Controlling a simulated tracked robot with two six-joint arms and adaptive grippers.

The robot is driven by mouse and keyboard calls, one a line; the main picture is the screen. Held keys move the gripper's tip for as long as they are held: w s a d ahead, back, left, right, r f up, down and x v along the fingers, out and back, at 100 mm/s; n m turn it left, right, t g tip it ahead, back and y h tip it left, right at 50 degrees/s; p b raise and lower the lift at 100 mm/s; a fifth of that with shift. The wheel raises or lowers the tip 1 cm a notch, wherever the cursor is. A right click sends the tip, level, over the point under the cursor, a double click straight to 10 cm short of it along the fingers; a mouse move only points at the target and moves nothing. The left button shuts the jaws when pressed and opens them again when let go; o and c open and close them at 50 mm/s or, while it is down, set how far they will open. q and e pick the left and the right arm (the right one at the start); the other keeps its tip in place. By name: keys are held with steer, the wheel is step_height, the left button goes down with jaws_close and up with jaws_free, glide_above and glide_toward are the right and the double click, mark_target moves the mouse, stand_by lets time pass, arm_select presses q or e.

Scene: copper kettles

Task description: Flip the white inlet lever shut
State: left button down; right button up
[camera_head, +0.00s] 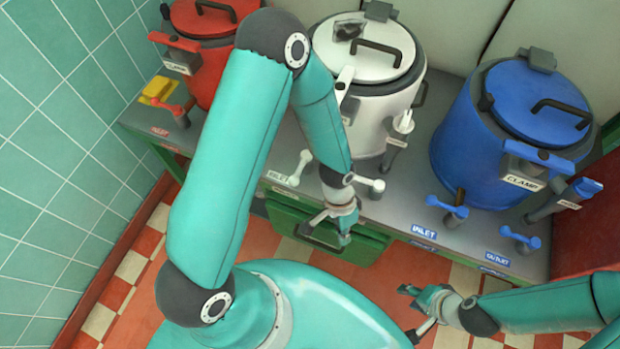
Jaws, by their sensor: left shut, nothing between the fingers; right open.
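The white kettle (368,88) stands on the grey bench, partly hidden behind my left arm. Its white inlet lever (300,166) sticks up at the bench's front, beside a white label, left of my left forearm. A second white lever (371,186) is just right of my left wrist. My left gripper (342,238) is shut and empty, pointing down in front of the bench edge, below and right of the inlet lever and apart from it. My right gripper (411,313) is open and empty, low at the right, away from the bench.
A red kettle (205,70) with red and yellow fittings stands at the left. A blue kettle (490,135) with blue inlet (447,207) and outlet (520,239) levers stands at the right. A green cabinet front (350,250) is behind my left gripper. The tiled floor in front is open.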

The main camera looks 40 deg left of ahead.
mark_target(300, 167)
arm_select(q)
steer(key=w+a+r+m+y+b, duration=0.2)
steer(key=w+r+m+y+b, duration=0.2)
steer(key=r, duration=0.3)
steer(key=w+a+r+m+y+b, duration=0.3)
steer(key=w+r+m+y+b, duration=0.2)
steer(key=r+m+y, duration=0.2)
steer(key=shift+b, duration=0.4)
steer(key=shift+a, duration=0.15)
steer(key=b+x, duration=0.2)
steer(key=x, duration=0.8)
steer(key=shift+a+f, duration=0.15)
steer(key=shift+f, duration=0.1)
steer(key=shift+s+a+b, duration=0.25)
steer(key=shift+a+b, duration=0.05)
steer(key=shift+a, duration=0.85)
steer(key=shift+s+a+f, duration=0.15)
steer(key=shift+a, duration=0.45)
